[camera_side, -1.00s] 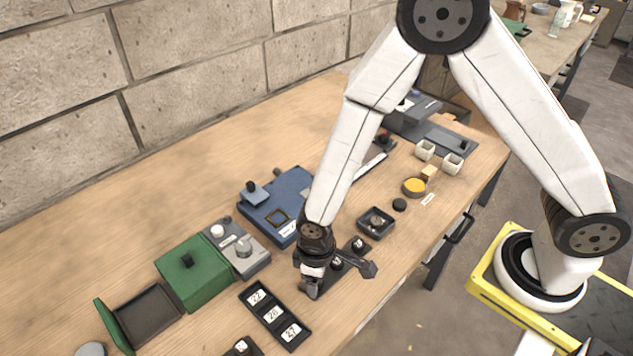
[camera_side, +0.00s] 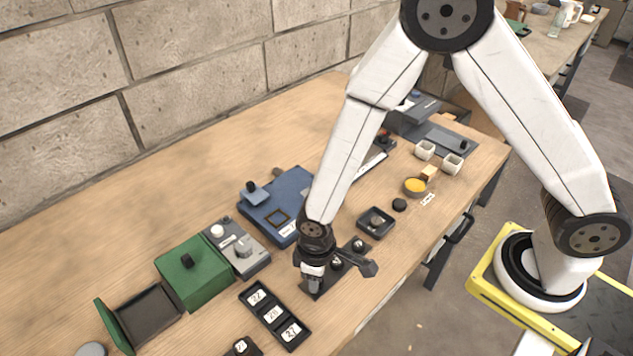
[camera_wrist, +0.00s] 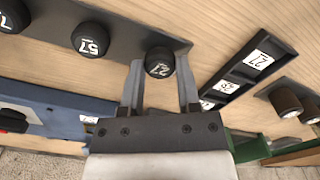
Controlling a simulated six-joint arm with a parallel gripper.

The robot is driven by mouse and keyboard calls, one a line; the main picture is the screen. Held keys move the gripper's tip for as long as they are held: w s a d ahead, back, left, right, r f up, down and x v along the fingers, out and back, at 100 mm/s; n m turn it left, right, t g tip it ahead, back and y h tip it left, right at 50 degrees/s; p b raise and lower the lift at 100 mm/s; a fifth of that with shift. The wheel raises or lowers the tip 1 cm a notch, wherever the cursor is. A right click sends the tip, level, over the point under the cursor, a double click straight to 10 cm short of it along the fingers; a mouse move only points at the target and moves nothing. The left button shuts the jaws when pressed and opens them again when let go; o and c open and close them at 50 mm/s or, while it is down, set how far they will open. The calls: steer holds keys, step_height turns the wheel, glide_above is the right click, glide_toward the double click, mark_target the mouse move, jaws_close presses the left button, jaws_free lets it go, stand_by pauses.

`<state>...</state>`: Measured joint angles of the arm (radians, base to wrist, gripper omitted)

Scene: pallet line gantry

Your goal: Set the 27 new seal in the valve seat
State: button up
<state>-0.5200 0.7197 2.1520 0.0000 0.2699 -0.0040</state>
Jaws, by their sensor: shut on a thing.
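A round black piece marked 27 (camera_wrist: 159,62) sits between the fingertips of my gripper (camera_wrist: 160,82) in the wrist view. My gripper is shut on it, at the end of a dark rack (camera_wrist: 120,32). The rack also holds a black piece marked 57 (camera_wrist: 90,38) and another at the left edge. In the side view my gripper (camera_side: 312,284) is low at the rack's near end and hides the piece. I cannot tell whether the piece is still seated. A square black tray with a round part in it (camera_side: 376,222) stands beyond the rack; I cannot tell if it is the valve seat.
A black tray with numbered cells (camera_side: 247,293) lies left of the rack. A green box (camera_side: 205,282), a grey block with knobs (camera_side: 255,264) and a blue fixture (camera_side: 300,181) stand behind.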

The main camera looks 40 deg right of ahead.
steer(key=shift+r, duration=2.8)
steer(key=shift+w, duration=0.15)
steer(key=w+d+r, duration=0.1)
steer(key=w, duration=0.7)
glide_toward(278, 218)
steer(key=shift+s+a, duration=0.45)
steer(key=shift+s, duration=0.1)
steer(key=shift+w+d+r, duration=0.2)
steer(key=shift+w+d, duration=0.15)
steer(key=shift+w, duration=0.25)
steer(key=shift+f, duration=0.15)
steer(key=shift+f, duration=2.9)
steer(key=shift+f, duration=0.5)
